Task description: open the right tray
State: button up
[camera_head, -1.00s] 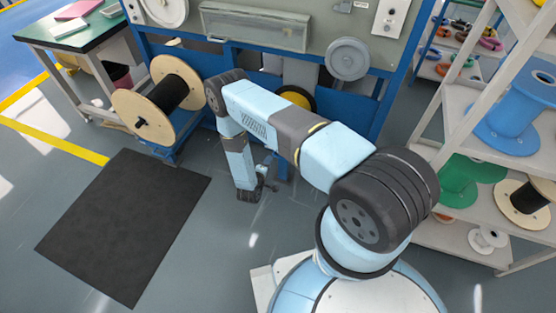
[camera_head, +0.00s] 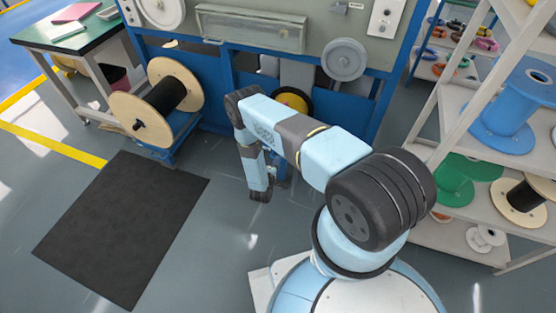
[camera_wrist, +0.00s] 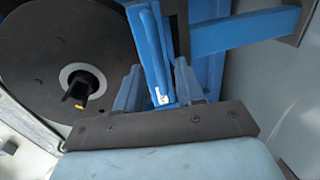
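I cannot pick out the right tray for certain in either view. In the wrist view my gripper (camera_wrist: 158,88) has its two fingers apart, so it is open. A blue upright bar (camera_wrist: 156,50) lies between or just beyond the fingers; I cannot tell whether they touch it. In the head view the end of my arm hangs low before the blue-framed machine (camera_head: 222,70); my gripper there is mostly hidden behind the arm. A clear-fronted box (camera_head: 250,28) is on the machine's grey panel.
A dark round disc (camera_wrist: 65,50) with a hub is left of the fingers in the wrist view. A wooden-flanged spool (camera_head: 140,120) stands left of my arm. Shelves with spools (camera_head: 470,210) are at right. A black mat (camera_head: 120,230) lies on open floor at left.

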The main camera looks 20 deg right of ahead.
jog(key=shift+x, duration=2.15)
jog(key=shift+c, duration=0.5)
grip_shut()
